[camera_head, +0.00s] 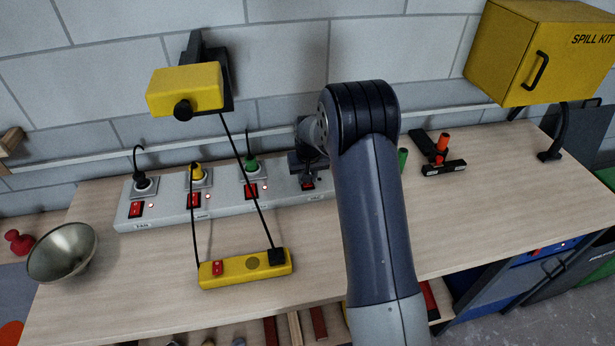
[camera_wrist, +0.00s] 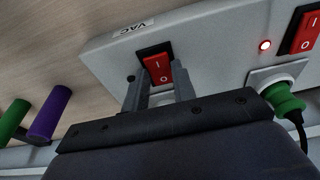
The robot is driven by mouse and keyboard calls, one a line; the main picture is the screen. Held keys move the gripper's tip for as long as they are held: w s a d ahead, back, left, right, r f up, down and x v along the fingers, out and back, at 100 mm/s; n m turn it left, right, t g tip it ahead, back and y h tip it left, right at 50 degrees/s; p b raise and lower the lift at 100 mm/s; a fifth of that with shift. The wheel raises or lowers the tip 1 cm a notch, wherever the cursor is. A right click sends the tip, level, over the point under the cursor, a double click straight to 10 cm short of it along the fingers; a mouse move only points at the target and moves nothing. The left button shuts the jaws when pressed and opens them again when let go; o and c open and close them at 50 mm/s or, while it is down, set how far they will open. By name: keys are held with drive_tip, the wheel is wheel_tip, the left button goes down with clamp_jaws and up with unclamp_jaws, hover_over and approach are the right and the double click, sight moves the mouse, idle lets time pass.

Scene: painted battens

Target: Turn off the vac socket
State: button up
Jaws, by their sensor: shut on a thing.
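The vac socket's red rocker switch (camera_wrist: 157,68) sits in a black frame below the "VAC" label (camera_wrist: 133,27) in the wrist view. In the head view the switch (camera_head: 307,186) is at the right end of the grey power strip (camera_head: 222,205). My gripper (camera_wrist: 159,82) is at this switch, one finger on each side of its lower half, and is shut on it. The small lamp spot (camera_wrist: 131,78) beside the switch looks dark. The socket plate behind is mostly hidden by my gripper. In the head view my arm hides part of the strip's end.
Other sockets carry a black plug (camera_head: 142,182), a yellow plug (camera_head: 197,172) and a green plug (camera_head: 251,164), with lit red lamps. A metal bowl (camera_head: 63,252) stands left.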

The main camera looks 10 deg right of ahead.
drive_tip(key=shift+w+g, duration=0.15)
drive_tip(key=shift+g, duration=0.25)
drive_tip(key=o, duration=1)
drive_tip(key=r+b, duration=0.1)
drive_tip(key=r, duration=0.2)
drive_tip(key=s+r, duration=0.1)
drive_tip(key=r, duration=0.3)
drive_tip(key=r+b, duration=0.1)
drive_tip(key=r, duration=0.2)
drive_tip(key=shift+s+r+b, duration=0.25)
drive_tip(key=shift+r+b, duration=0.1)
drive_tip(key=shift+r, duration=0.05)
drive_tip(key=f+p, duration=0.1)
drive_tip(key=f, duration=0.2)
drive_tip(key=w+f+p, duration=0.1)
drive_tip(key=f, duration=0.3)
drive_tip(key=f+p, duration=0.1)
drive_tip(key=f, duration=0.3)
drive_tip(key=shift+w, duration=0.2)
drive_tip(key=shift+t, duration=0.4)
